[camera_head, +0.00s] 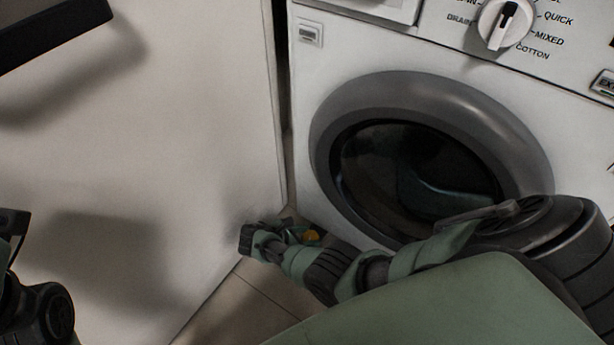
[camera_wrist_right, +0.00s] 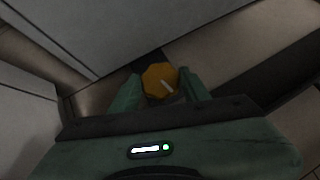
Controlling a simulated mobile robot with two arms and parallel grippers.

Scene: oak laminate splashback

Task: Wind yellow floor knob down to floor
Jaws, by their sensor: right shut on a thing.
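The yellow floor knob (camera_wrist_right: 160,79) is a faceted orange-yellow knob with a pale line mark on its face, seen in the right wrist view. It sits low by the foot of the washing machine, and a small part of it shows in the head view (camera_head: 312,235). My right gripper (camera_wrist_right: 159,86) is shut on the knob, with one green finger on each side of it. In the head view my right gripper (camera_head: 296,232) is down by the machine's lower left corner. The gap between knob and floor is hidden. My left gripper does not show clearly.
The washing machine (camera_head: 312,85) has a round dark door (camera_head: 415,175) and a program dial (camera_head: 505,22). A white cabinet panel (camera_head: 190,110) stands close at its left, leaving a narrow gap. Tiled floor (camera_head: 245,300) shows below.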

